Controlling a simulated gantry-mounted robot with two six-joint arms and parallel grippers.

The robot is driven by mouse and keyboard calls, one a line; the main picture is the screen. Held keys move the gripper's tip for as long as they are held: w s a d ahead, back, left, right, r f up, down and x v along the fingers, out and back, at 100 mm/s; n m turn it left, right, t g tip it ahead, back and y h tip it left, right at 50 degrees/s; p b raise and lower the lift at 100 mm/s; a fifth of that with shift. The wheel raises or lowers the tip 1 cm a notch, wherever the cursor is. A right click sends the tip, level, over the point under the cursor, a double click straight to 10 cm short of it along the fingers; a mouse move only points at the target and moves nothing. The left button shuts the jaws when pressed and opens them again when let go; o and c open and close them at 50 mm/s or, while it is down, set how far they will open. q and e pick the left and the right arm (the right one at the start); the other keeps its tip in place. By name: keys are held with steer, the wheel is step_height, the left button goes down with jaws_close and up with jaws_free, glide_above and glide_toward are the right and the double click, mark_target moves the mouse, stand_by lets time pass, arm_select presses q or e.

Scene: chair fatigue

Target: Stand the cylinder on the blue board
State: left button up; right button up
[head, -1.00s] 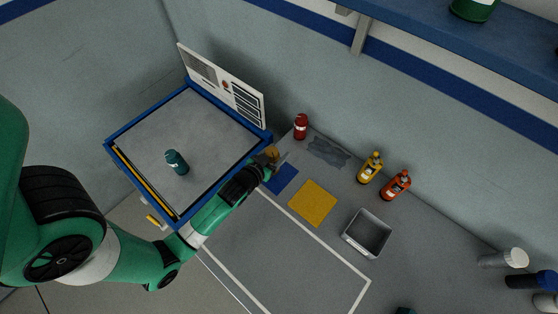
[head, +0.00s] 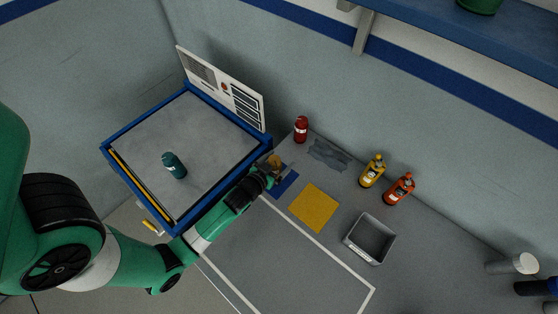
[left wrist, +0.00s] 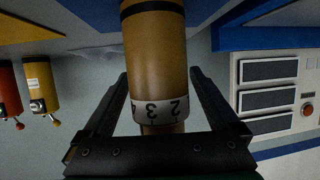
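The cylinder (head: 274,160) is orange-brown and small in the head view, at the end of my left gripper (head: 270,169). In the left wrist view the cylinder (left wrist: 157,60) is large, with a dark band near its far end and a white numbered band near the gripper. My left gripper (left wrist: 158,82) has a finger on each side of it and looks shut on it. The blue board (head: 287,184) lies on the bench beside the gripper, partly hidden by it. Whether the cylinder touches the board cannot be told. My right gripper is not in view.
A yellow board (head: 314,207) lies right of the blue one. A red bottle (head: 301,129), a yellow bottle (head: 372,170) and an orange bottle (head: 399,189) stand behind. A grey bin (head: 369,238) is right. A blue-edged tray (head: 215,128) with a teal bottle (head: 174,166) is left.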

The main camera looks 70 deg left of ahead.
arm_select(q)
steer(key=shift+r, duration=0.15)
steer(key=shift+s+d+r, duration=0.1)
steer(key=shift+s+d, duration=0.05)
steer(key=shift+s, duration=0.1)
steer(key=p+v, duration=0.1)
steer(key=v, duration=1)
steer(key=shift+s+r, duration=0.1)
steer(key=shift+s, duration=0.05)
